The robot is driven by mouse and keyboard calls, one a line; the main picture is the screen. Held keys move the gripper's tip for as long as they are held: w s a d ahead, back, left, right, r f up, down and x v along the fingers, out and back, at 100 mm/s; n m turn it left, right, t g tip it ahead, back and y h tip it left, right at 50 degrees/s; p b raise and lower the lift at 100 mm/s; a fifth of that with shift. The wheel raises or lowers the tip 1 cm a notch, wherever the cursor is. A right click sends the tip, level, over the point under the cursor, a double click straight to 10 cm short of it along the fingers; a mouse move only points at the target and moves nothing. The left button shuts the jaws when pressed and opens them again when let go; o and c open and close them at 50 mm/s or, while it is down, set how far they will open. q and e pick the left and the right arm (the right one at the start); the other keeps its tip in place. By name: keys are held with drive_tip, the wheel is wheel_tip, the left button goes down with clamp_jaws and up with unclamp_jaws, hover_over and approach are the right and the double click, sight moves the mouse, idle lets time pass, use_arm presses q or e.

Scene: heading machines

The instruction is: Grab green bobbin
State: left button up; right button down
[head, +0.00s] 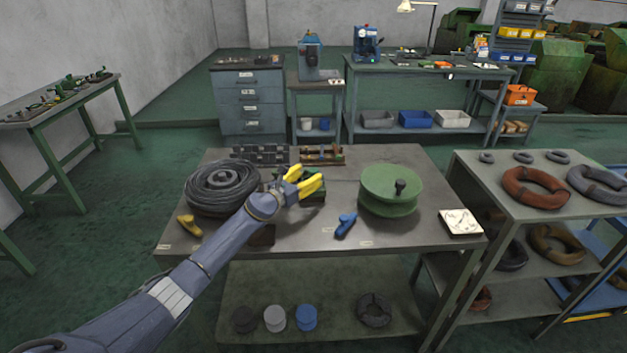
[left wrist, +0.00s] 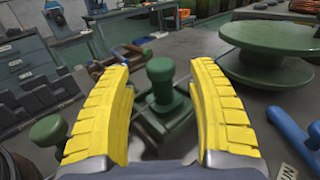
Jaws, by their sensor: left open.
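A large green bobbin (head: 390,190), a spool with wide flanges and a dark knob on top, stands on the right half of the workbench (head: 345,240). It also shows at the upper right of the left wrist view (left wrist: 270,52). My left gripper (head: 308,181) has yellow fingers and is open, left of the bobbin and apart from it. In the left wrist view a smaller green post with a round top (left wrist: 161,85) stands on a green base between the open fingers (left wrist: 164,75). In the head view the gripper partly hides that base. My right gripper is not in view.
A coil of dark cable (head: 222,188) lies left of my gripper. A blue tool (head: 345,224) lies in front of the bobbin, and a white square item (head: 460,222) is at the bench's right corner. Wooden and dark racks stand at the back edge. A shelf with rings (head: 535,187) is at right.

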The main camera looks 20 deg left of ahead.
sight(310, 174)
use_arm(q)
drive_tip(key=shift+x, duration=1.5)
clamp_jaws()
